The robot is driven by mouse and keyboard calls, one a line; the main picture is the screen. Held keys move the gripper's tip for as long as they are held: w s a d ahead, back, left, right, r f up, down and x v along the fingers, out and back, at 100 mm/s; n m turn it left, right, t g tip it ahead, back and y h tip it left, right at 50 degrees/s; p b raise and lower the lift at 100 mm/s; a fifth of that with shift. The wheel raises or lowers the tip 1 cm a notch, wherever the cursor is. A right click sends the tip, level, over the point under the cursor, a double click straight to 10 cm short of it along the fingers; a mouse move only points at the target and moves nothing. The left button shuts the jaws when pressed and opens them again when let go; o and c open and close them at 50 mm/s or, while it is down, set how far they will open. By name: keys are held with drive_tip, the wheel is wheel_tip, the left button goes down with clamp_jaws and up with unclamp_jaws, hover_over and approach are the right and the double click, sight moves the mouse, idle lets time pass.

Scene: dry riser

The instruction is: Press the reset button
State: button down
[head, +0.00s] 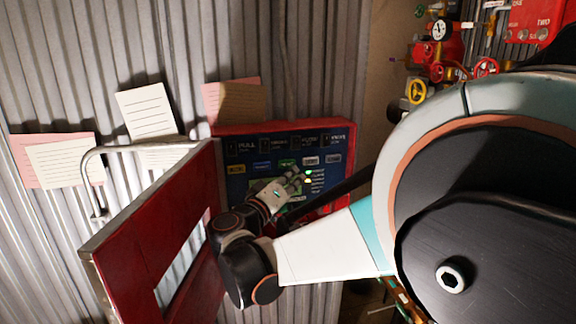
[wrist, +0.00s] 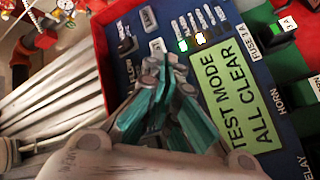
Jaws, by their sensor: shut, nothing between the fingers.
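The control panel (head: 240,147) is a blue face in a red box, behind an open red door. It also shows in the wrist view (wrist: 112,14). My gripper (head: 293,178) is shut and empty in front of the panel. In the wrist view the closed fingertips (wrist: 165,66) point at the panel beside the small labels, just left of the display. A dark button or switch (wrist: 127,44) and small white labels (wrist: 157,45) sit near the fingertips. I cannot read which is the reset button, and the fingers hide part of the panel. Contact cannot be told.
The red door (head: 150,240) stands open at the left. Paper notes (head: 147,110) hang on the corrugated wall. Red valves and gauges (head: 440,50) stand at the upper right.

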drive_tip(key=s, duration=0.3)
drive_tip(key=shift+d, duration=0.4)
